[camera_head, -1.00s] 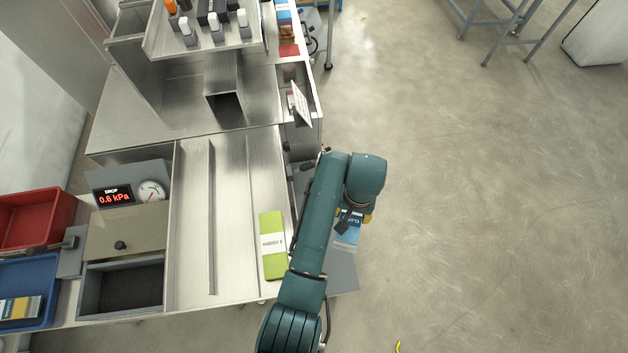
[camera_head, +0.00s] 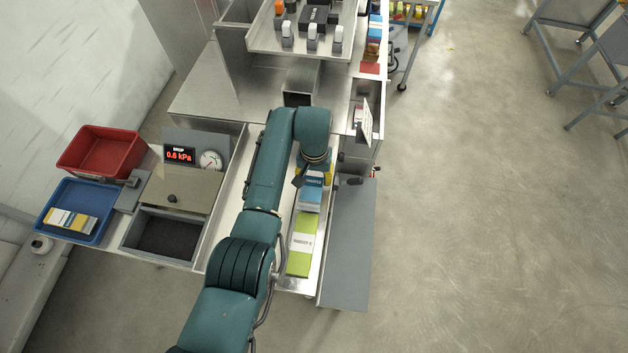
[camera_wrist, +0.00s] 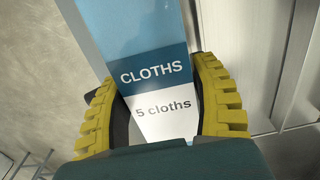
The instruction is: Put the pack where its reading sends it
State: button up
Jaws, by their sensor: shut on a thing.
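My gripper (camera_wrist: 166,115) has yellow ribbed fingers and is shut on a blue and white pack (camera_wrist: 150,45). The wrist view shows "CLOTHS" and "5 cloths" on this pack. In the head view the held pack (camera_head: 311,197) is over the right side of the metal channel, just beyond a green pack (camera_head: 301,245); I cannot tell whether it touches the surface. The display (camera_head: 180,155) reads "DROP 0.6 kPa", with a round dial (camera_head: 210,160) beside it. A red tray (camera_head: 135,163) and a blue tray (camera_head: 108,222) stand at left; the blue one holds a yellow-and-white pack (camera_head: 73,221).
A grey box with a dark floor (camera_head: 168,236) sits left of my arm, behind it a beige panel with a knob (camera_head: 180,190). A raised metal shelf (camera_head: 308,50) with bottles stands at the back. A grey ledge (camera_head: 347,245) at right is bare.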

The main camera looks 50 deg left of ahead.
aim_at(315, 174)
jog(key=shift+f, duration=1.15)
jog(key=shift+f, duration=0.1)
jog(key=o, duration=1.2)
notch_tip(315, 174, up, 12)
jog(key=shift+r+p, duration=0.15)
jog(key=shift+p, duration=0.25)
jog(key=shift+d, duration=0.1)
